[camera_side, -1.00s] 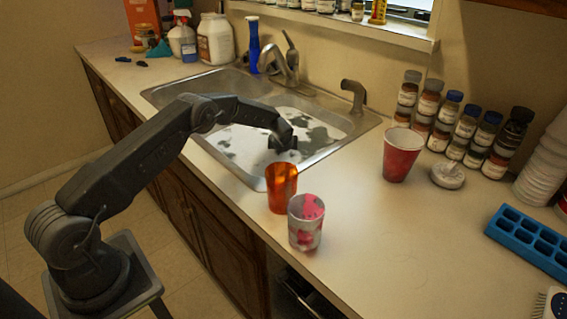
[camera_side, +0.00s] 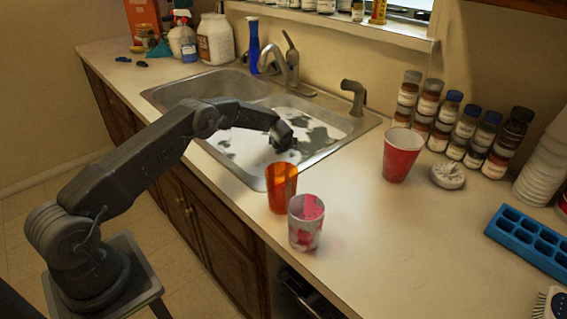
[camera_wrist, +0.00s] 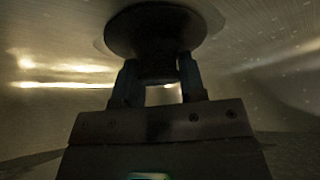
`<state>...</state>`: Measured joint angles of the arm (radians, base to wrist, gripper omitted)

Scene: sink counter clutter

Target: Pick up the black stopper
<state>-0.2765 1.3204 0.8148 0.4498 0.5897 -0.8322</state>
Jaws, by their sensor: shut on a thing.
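The black stopper (camera_wrist: 155,28) shows in the wrist view as a dark round disc with a narrower part below it. My gripper (camera_wrist: 158,76) has its two fingers closed on either side of that narrower part. In the side view my gripper (camera_side: 284,146) is low over the right basin of the steel sink (camera_side: 225,162). The stopper cannot be made out there, as my gripper and its dark colour hide it.
The basin holds whitish and dark patches. An orange cup (camera_side: 281,190) and a pink-and-white cup (camera_side: 305,224) stand near the sink's front edge. A faucet (camera_side: 290,62) rises behind. A red cup (camera_side: 401,156) and several spice jars (camera_side: 467,130) stand to the right.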

